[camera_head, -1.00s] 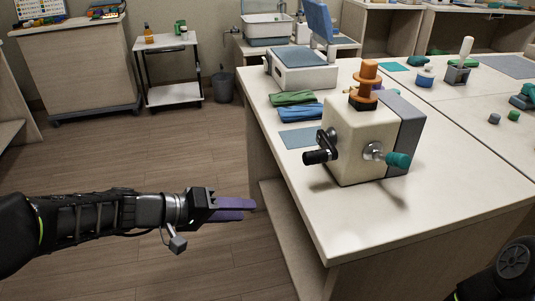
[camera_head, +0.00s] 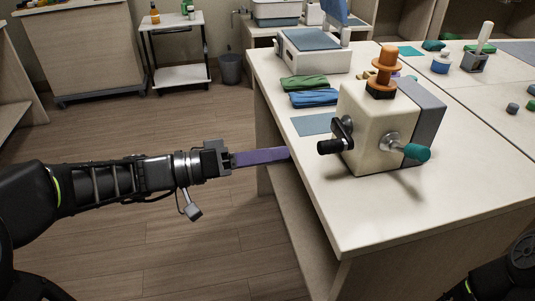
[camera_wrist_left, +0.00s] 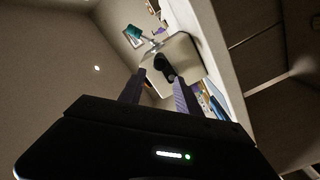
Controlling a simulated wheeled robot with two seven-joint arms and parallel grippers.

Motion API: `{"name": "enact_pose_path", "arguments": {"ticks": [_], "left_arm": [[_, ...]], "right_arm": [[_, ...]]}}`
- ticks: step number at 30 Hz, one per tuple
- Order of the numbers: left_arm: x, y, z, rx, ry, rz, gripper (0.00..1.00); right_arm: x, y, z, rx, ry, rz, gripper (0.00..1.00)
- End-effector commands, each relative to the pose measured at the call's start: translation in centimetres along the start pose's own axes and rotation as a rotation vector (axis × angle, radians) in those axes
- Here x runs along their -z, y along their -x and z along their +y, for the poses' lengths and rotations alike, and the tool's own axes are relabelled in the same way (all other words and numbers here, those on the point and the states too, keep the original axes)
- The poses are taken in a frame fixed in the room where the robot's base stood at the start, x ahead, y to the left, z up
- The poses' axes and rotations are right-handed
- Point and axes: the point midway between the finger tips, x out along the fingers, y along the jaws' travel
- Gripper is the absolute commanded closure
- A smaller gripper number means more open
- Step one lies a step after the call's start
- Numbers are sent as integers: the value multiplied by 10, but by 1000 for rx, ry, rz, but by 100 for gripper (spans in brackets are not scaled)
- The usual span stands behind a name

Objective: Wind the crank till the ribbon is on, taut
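The cream box-shaped machine (camera_head: 365,115) stands on the table with a grey slab on its right side. A crank with a black handle (camera_head: 330,147) sticks out of its front left; the handle also shows in the left wrist view (camera_wrist_left: 163,66). A teal-handled lever (camera_head: 417,153) is on its front right. An orange spool (camera_head: 385,66) stands on top. I cannot make out a ribbon. My left gripper (camera_head: 288,154) is left of the crank, apart from it, near the table edge. Its purple fingers are spread and empty in the left wrist view (camera_wrist_left: 158,90). My right gripper is not in view.
The table's front edge (camera_head: 385,240) is clear. Folded green (camera_head: 303,82) and blue (camera_head: 313,98) cloths and a flat blue mat (camera_head: 313,124) lie left of the machine. A white box with a blue-grey top (camera_head: 313,58) stands behind. Open floor lies to the left.

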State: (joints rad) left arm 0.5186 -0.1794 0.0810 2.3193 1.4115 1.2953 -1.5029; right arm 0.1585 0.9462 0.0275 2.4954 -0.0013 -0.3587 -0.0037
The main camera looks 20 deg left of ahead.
Motion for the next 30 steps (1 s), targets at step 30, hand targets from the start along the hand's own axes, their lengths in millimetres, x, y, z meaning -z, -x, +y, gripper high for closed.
{"name": "enact_pose_path", "arguments": {"ticks": [30], "left_arm": [[-1, -80, -1, 0, -1, 0, 60]], "right_arm": [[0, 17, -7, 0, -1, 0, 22]]}}
